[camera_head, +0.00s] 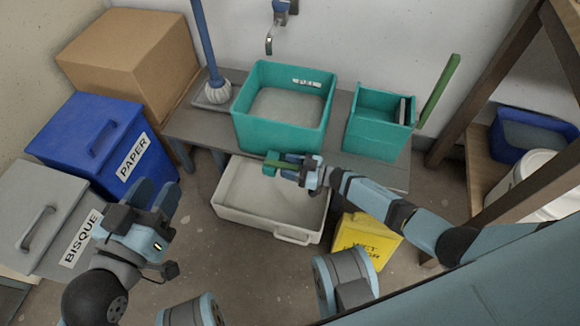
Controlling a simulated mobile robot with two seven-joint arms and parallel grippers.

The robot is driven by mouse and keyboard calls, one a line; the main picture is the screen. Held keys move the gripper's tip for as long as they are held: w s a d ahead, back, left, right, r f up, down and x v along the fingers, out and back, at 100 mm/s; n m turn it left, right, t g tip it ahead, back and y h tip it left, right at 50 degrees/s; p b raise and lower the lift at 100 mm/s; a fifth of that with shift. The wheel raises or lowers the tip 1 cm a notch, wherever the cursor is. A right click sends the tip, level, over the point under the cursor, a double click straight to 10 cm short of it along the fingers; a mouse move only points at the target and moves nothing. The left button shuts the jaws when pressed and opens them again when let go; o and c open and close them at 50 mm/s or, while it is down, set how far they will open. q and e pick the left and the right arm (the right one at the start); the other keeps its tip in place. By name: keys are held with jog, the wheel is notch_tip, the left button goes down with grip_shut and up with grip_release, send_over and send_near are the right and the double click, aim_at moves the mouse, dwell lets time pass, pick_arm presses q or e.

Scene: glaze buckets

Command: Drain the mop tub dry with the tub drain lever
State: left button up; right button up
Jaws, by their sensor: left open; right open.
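The teal mop tub (250,133) stands on a grey bench and has a small white label inside its back wall. Its inside looks pale grey; I cannot tell whether that is water or the bare bottom. A small green piece (272,162), perhaps the tub drain lever, shows below the tub's front wall. My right gripper (285,171) is open at that green piece, above a white tray; whether they touch is unclear. My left gripper (155,195) is open and empty, away from the tub, near the blue paper bin.
A white tray (232,212) sits on the floor below the tub. A tap (270,40) hangs behind the tub. A yellow sign (362,247) and wooden shelf (470,90) stand right.

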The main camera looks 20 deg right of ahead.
grip_shut()
